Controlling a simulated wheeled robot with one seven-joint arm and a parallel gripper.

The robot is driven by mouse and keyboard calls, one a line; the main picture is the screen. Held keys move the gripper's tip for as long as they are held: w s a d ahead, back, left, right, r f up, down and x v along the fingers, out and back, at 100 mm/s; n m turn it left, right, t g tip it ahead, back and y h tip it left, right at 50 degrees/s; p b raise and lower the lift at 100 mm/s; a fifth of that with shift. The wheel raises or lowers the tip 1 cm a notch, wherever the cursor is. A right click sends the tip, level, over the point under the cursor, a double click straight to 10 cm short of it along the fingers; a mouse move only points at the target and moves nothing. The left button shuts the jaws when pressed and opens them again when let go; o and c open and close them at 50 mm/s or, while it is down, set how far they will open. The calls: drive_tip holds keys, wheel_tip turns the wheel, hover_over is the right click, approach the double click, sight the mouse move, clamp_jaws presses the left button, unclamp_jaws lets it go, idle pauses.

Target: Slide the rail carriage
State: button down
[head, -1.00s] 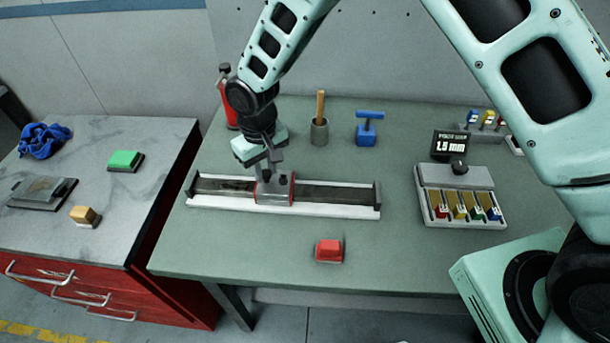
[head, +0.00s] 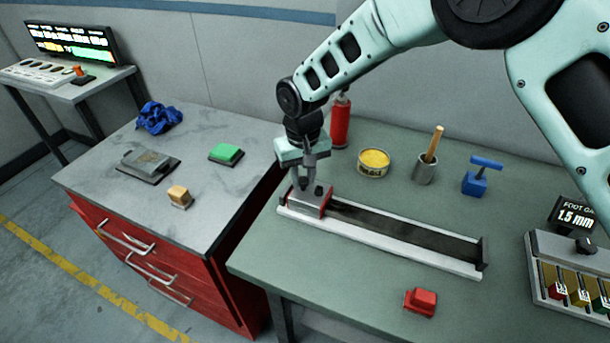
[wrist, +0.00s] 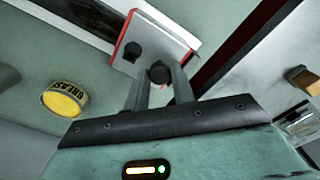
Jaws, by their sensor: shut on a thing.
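The rail carriage (head: 308,201) is a grey block with red edging and dark knobs on top. It sits at the left end of the rail (head: 405,234), a dark track with a pale front edge and upright end stops. My gripper (head: 308,183) is above the carriage, shut on its knob. In the wrist view the carriage (wrist: 172,43) lies beyond my gripper (wrist: 159,80), whose fingers stand on either side of a dark round knob (wrist: 159,72). A second dark knob (wrist: 132,51) is beside it, clear of the fingers.
A grease tin (head: 374,162), a pot with a wooden handle (head: 425,169), a blue tool (head: 477,178) and a red bottle (head: 340,122) stand behind the rail. A red block (head: 420,301) lies in front. A grey-topped red cabinet (head: 235,202) stands to the left.

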sight(303, 180)
drive_tip(key=shift+a, duration=0.15)
drive_tip(key=c, duration=1.2)
unclamp_jaws()
drive_tip(key=shift+o, duration=0.2)
wheel_tip(303, 180, up, 17)
drive_tip(key=b, duration=0.4)
drive_tip(key=shift+r, duration=0.2)
drive_tip(key=s+d+f, duration=0.1)
drive_tip(key=s+d, duration=0.5)
drive_tip(key=s, duration=0.3)
drive_tip(key=s+d+f+n, duration=0.1)
drive_tip(key=s+d+f, duration=0.1)
drive_tip(key=s+d, duration=0.5)
drive_tip(key=s+d+f+n, duration=0.1)
drive_tip(key=s+d, duration=0.5)
drive_tip(key=s, duration=0.7)
drive_tip(key=shift+d+f+y, duration=0.3)
drive_tip(key=shift+d+f, duration=0.1)
drive_tip(key=shift+f, duration=0.25)
